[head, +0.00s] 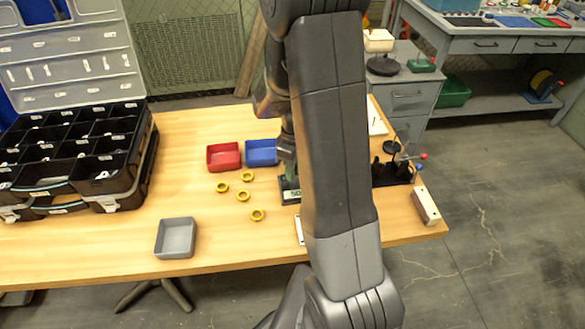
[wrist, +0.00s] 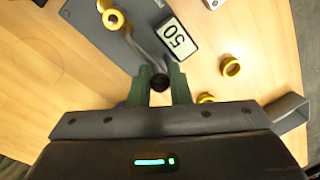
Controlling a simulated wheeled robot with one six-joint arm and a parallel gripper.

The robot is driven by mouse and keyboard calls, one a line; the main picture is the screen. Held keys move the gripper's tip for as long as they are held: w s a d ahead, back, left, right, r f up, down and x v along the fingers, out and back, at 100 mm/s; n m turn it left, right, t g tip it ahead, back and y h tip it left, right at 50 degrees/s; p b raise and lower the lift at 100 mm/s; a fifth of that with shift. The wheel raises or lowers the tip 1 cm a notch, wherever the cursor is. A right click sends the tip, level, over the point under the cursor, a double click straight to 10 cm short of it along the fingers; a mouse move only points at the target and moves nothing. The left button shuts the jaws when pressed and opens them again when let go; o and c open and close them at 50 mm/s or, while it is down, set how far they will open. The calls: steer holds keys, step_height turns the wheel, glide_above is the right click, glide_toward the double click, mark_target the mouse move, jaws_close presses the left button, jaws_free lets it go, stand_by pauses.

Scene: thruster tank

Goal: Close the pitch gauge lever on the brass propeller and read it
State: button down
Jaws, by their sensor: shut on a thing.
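The pitch gauge (wrist: 88,12) is a dark flat base at the top of the wrist view. A brass round piece (wrist: 113,19), apparently the propeller, sits on it. A thin grey lever (wrist: 143,52) runs from near it to a black knob (wrist: 159,83). My gripper (wrist: 157,88) has its green fingers shut on the knob. A white display (wrist: 178,41) beside the lever reads 50, upside down in this view. In the head view my gripper (head: 288,170) is at the gauge base (head: 289,184), and my arm hides much of the gauge.
Several yellow rings (head: 243,196) lie left of the gauge. Red (head: 223,157) and blue (head: 261,153) trays stand behind them, and a grey tray (head: 175,238) in front. A black compartment case (head: 120,190) is at left. A dark stand with rods (head: 394,172) is at right.

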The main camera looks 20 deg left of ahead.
steer(key=shift+s+a+r+t+h, duration=0.15)
steer(key=shift+s+a+t+h, duration=0.2)
steer(key=shift+h, duration=0.35)
steer(key=shift+s+a+r+t+h, duration=0.1)
steer(key=shift+a+t+h, duration=0.1)
steer(key=shift+t+h, duration=0.35)
steer(key=shift+a+t+h, duration=0.2)
steer(key=shift+t+h, duration=0.1)
steer(key=shift+h, duration=0.35)
steer(key=c, duration=1.4)
jaws_free()
steer(key=shift+r, duration=0.1)
steer(key=v, duration=1.3)
steer(key=shift+a+r, duration=0.2)
steer(key=shift+r, duration=0.15)
